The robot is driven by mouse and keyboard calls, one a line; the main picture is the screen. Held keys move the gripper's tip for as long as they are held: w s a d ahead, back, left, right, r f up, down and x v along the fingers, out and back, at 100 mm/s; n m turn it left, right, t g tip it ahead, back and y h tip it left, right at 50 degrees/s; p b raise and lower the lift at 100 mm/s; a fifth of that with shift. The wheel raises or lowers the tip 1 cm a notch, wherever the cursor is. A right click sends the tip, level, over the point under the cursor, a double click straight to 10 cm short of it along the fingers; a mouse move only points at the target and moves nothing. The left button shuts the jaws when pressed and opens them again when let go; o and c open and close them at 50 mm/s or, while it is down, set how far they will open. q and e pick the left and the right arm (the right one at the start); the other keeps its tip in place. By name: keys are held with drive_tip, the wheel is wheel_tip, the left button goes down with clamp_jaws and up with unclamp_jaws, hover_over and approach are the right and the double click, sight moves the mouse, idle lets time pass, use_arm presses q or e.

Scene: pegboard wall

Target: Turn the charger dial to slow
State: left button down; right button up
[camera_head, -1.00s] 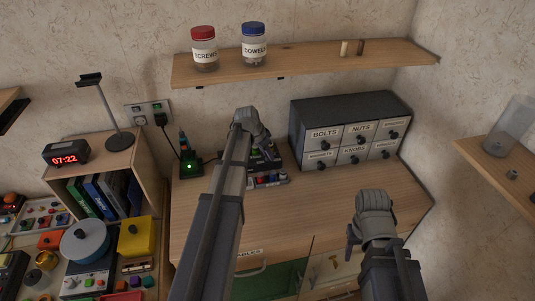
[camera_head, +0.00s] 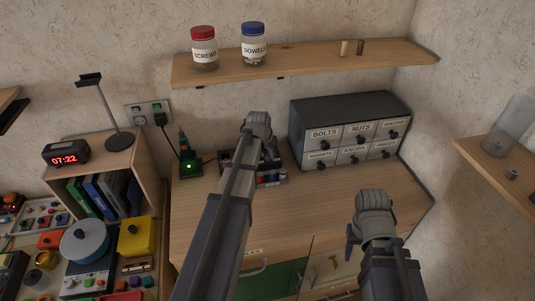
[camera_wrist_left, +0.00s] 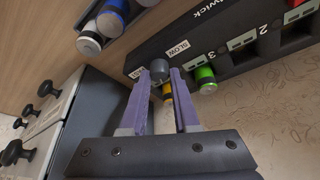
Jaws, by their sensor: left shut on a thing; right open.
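The black charger (camera_wrist_left: 215,50) fills the upper right of the left wrist view, with a "SLOW" label (camera_wrist_left: 178,50) and a partly covered label near the dial. Its grey dial (camera_wrist_left: 159,69) sits between the fingertips of my left gripper (camera_wrist_left: 161,78), which is shut on it. I cannot tell which way the dial points. In the head view, my left gripper (camera_head: 258,124) covers most of the charger (camera_head: 227,157), and the dial is hidden. My right gripper (camera_head: 371,215) is open and empty above the worktop at the right.
Batteries (camera_wrist_left: 115,15) stand in a tray beside the charger; one with a green end (camera_wrist_left: 205,75) is in a charger bay. A labelled drawer cabinet (camera_head: 350,132) stands close on the right. A shelf (camera_head: 310,60) with two jars hangs above. The front worktop is clear.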

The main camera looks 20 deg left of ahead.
use_arm(q)
drive_tip(key=n+y, duration=0.1)
drive_tip(key=n, duration=0.2)
drive_tip(key=shift+d+n, duration=0.15)
drive_tip(key=shift+n, duration=0.25)
drive_tip(key=n+g+y, duration=0.1)
drive_tip(key=n, duration=0.2)
drive_tip(key=shift+w+n+y, duration=0.1)
drive_tip(key=shift+n+y, duration=0.2)
drive_tip(key=n+g+y, duration=0.1)
drive_tip(key=n, duration=0.2)
drive_tip(key=shift+n+g, duration=0.7)
drive_tip(key=shift+n, duration=1.3)
drive_tip(key=c, duration=0.7)
unclamp_jaws()
drive_tip(key=shift+o, duration=0.2)
drive_tip(key=shift+d+r, duration=0.1)
drive_tip(key=shift+r, duration=0.05)
